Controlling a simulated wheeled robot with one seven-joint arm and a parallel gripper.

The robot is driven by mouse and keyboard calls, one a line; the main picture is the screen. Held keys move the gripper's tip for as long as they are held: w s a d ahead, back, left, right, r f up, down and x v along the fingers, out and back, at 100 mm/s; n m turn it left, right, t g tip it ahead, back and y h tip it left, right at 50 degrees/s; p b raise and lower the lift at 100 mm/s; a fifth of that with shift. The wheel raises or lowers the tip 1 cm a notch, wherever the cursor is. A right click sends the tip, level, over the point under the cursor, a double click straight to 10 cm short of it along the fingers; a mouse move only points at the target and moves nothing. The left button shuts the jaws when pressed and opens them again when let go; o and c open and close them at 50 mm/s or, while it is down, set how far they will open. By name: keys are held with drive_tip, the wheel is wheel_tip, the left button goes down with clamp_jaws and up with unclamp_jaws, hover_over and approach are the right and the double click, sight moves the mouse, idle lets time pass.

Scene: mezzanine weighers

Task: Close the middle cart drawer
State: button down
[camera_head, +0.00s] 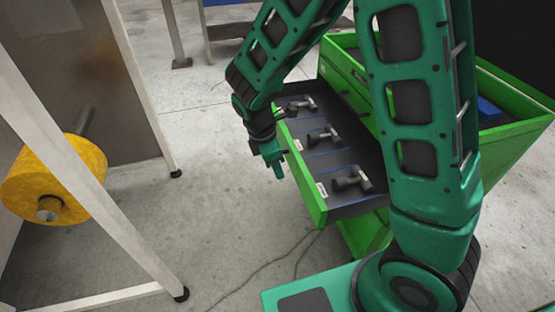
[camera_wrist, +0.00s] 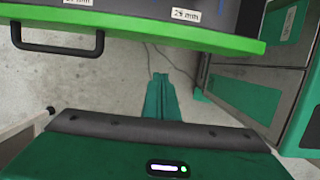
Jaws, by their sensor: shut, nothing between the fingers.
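The green cart (camera_head: 497,147) stands to the right in the head view, partly behind my arm. One of its drawers (camera_head: 318,203) is pulled out and holds several dark tools with metal parts on a blue-lined bottom. I cannot tell from its height alone which drawer it is. My gripper (camera_head: 279,171) is shut and empty, just outside the drawer's front, near its far half. In the wrist view my gripper's fingers (camera_wrist: 162,90) point at the floor beside the green drawer front (camera_wrist: 190,37). A black bar handle (camera_wrist: 58,50) sits on that front, left of the fingers.
A yellow roll (camera_head: 75,165) hangs on a white-framed stand (camera_head: 125,255) at the left. A blue item (camera_head: 488,108) lies in the cart's top. Bare concrete floor (camera_head: 215,215) lies between stand and cart, with a thin cable (camera_head: 265,268) on it.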

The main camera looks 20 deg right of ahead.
drive_tip(key=shift+d+f, duration=0.55)
drive_tip(key=shift+d, duration=0.25)
drive_tip(key=shift+d+f, duration=0.5)
drive_tip(key=shift+d, duration=0.35)
drive_tip(key=shift+d+f, duration=0.55)
drive_tip(key=shift+d, duration=0.25)
